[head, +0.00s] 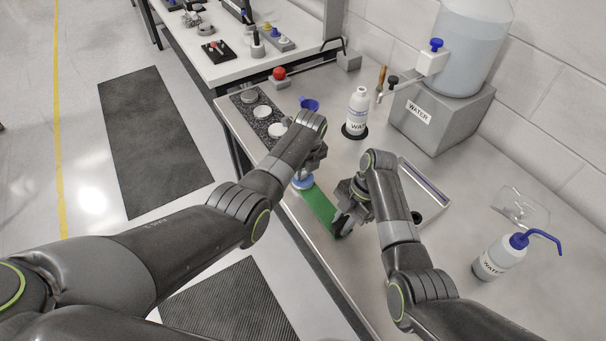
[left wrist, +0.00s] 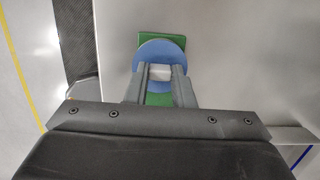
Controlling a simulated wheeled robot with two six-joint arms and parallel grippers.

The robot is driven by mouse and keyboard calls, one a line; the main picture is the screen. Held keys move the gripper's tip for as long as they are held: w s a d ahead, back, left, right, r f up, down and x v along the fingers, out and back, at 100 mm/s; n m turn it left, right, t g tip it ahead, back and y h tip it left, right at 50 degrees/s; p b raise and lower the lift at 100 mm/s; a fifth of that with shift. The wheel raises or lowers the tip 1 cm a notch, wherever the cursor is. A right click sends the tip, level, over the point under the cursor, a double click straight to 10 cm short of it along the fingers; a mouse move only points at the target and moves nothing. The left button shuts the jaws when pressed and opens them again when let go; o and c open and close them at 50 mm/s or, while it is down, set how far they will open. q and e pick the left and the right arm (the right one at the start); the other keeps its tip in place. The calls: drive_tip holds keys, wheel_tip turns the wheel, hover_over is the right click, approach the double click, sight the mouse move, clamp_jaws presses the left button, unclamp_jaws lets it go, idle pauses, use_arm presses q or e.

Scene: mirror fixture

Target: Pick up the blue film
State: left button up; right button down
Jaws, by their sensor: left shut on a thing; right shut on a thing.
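The blue film looks like a round blue disc (head: 303,183) with a pale block at its middle. It is over the far end of a green strip (head: 319,207) at the bench's left edge. My left gripper (head: 311,173) is shut on the pale block of the disc. In the left wrist view, its two fingers (left wrist: 160,76) close on that block, and the blue disc (left wrist: 160,51) shows around them. I cannot tell whether the disc touches the strip. My right gripper (head: 345,218) is shut on a small greyish piece at the near end of the strip, mostly hidden by the gripper.
A dark speckled plate (head: 243,101) with pale discs lies beyond my left gripper. A white bottle (head: 357,112) and a water tank on a grey block (head: 447,112) stand at the back. A shallow tray (head: 425,181) and a wash bottle (head: 498,257) are to the right.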

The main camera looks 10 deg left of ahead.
sight(303, 173)
use_arm(q)
drive_tip(key=shift+r, duration=0.1)
use_arm(e)
drive_tip(key=shift+f, duration=0.1)
use_arm(q)
wheel_tip(303, 173, up, 15)
idle(0.9)
use_arm(e)
drive_tip(key=c, duration=1.2)
unclamp_jaws()
drive_tip(key=shift+o, duration=0.2)
drive_tip(key=v, duration=0.7)
drive_tip(key=shift+r, duration=0.3)
